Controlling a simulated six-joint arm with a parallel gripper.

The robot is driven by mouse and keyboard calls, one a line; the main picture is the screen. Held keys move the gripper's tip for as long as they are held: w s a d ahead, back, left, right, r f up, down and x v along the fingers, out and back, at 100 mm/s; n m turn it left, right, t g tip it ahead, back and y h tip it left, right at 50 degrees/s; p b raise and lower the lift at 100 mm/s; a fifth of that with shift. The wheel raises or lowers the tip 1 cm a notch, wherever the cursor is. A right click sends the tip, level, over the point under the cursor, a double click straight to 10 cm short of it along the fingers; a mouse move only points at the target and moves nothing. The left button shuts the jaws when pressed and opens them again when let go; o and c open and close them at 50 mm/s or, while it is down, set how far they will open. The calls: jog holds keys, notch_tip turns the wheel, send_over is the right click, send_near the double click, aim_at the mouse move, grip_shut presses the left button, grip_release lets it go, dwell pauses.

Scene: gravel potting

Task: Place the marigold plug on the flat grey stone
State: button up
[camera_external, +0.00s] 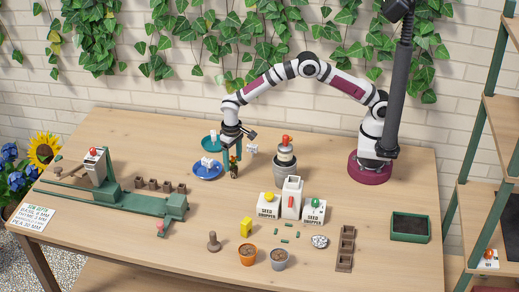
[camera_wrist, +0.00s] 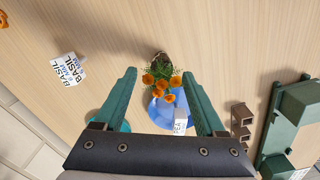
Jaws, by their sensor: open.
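The marigold plug (camera_wrist: 162,88) has orange flowers, green leaves and a dark root ball. It stands on the bare wood beside the blue dish, and shows small in the external view (camera_external: 234,171). My gripper (camera_wrist: 160,76) is open, and its two green fingers lie on either side of the flowers in the wrist view. In the external view my gripper (camera_external: 232,154) points down just above the plug. A speckled grey roundish piece (camera_external: 320,241) lies near the table's front; it may be the flat grey stone, but its flatness is hard to tell.
A blue dish (camera_external: 208,176) with a white tag is just left of the plug. Orange (camera_external: 247,257) and grey (camera_external: 279,261) pots and a brown tray (camera_external: 345,250) are near the front.

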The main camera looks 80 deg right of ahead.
aim_at(234, 167)
notch_tip(234, 167, down, 4)
jog(key=shift+s+a+f, duration=0.1)
jog(key=shift+s+a, duration=0.05)
grip_shut()
